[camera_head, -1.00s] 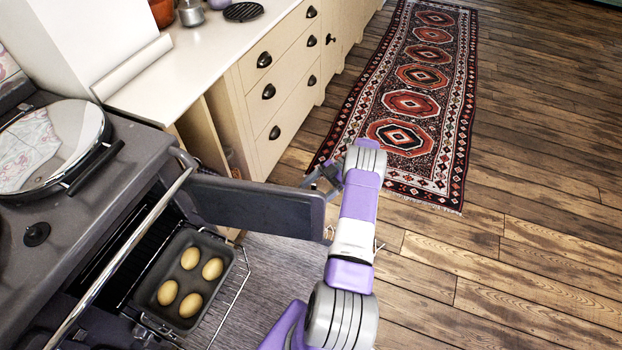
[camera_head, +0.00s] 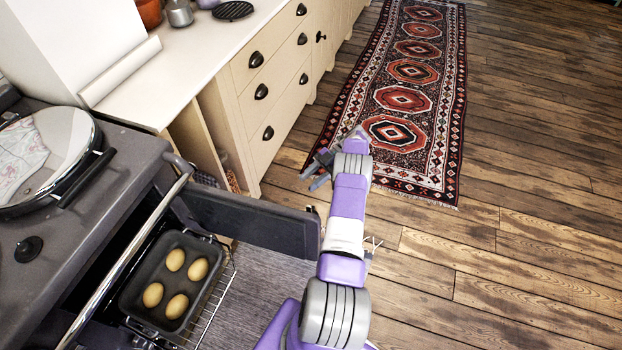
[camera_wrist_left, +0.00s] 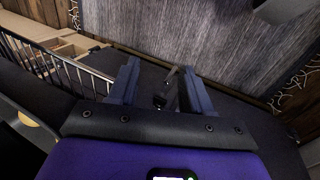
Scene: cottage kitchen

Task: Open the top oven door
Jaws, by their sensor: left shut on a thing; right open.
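The dark top oven door (camera_head: 250,218) stands swung wide open from the grey range, its free edge toward the right. My right gripper (camera_head: 314,172) is open and empty, beyond the door's free edge and apart from it in the picture.
A tin (camera_head: 132,290) with several potatoes sits on a wire rack (camera_head: 226,283) in the open oven. A chrome rail (camera_head: 128,255) runs along the range front. Cream drawers (camera_head: 265,90) stand beyond the door. The wooden floor (camera_head: 520,270) at right is clear.

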